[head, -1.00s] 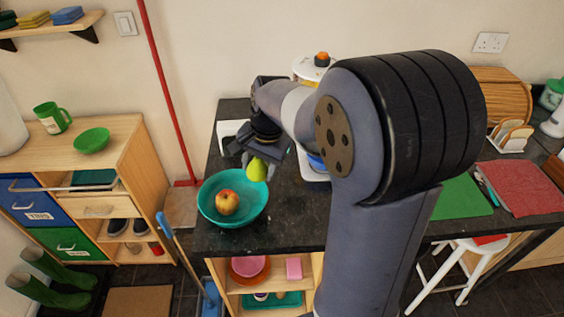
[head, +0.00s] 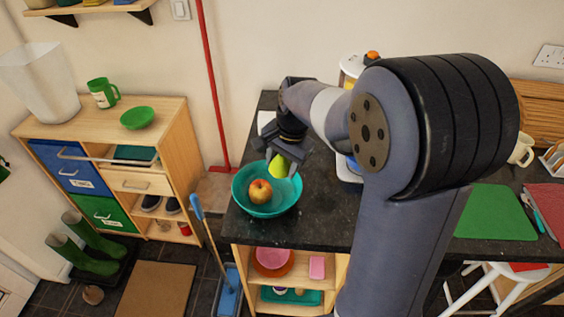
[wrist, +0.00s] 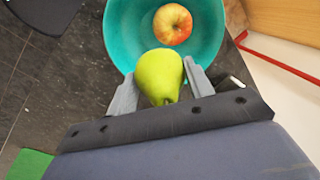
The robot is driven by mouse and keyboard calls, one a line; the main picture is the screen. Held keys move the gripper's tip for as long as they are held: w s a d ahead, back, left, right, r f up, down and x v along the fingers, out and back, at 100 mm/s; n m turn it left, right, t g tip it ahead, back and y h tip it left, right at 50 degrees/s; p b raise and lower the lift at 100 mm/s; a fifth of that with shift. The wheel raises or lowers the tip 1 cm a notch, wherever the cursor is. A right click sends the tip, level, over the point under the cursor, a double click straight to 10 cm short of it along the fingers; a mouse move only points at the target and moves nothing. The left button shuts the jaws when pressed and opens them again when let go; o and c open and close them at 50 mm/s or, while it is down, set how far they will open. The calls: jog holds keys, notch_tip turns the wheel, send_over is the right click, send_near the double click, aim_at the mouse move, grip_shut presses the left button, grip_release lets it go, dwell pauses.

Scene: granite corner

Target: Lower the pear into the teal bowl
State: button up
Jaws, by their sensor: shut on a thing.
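The teal bowl (head: 247,205) stands on the dark granite counter near its left end. An apple (head: 260,191), red and yellow, lies in it; the bowl (wrist: 118,45) and apple (wrist: 172,24) also show in the wrist view. My gripper (wrist: 160,82) is shut on the green pear (wrist: 159,72), with one finger on each side. In the head view the pear (head: 279,165) is at the bowl's back right rim, partly covered by my gripper (head: 283,164). In the wrist view the pear overlaps the bowl's near rim. Its height above the bowl is hard to tell.
The counter (head: 310,215) is bare just right of the bowl. A green mat (head: 495,212) lies farther right. A red pole (head: 211,90) stands behind the counter's left end. A wooden cabinet with a green bowl (head: 137,118) stands to the left.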

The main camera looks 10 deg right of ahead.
aim_at(287, 163)
jog(key=shift+f, duration=0.15)
jog(key=shift+f+b, duration=1.95)
jog(key=shift+f, duration=0.7)
jog(key=shift+f+b, duration=0.6)
jog(key=shift+f, duration=0.25)
jog(key=o, duration=1.1)
jog(key=shift+s, duration=0.1)
jog(key=shift+c, duration=0.2)
jog(key=r, duration=0.3)
jog(key=s+d+r, duration=0.1)
jog(key=r, duration=0.6)
jog(key=shift+s+d+r, duration=0.15)
jog(key=shift+d+r, duration=0.1)
jog(key=shift+r, duration=0.15)
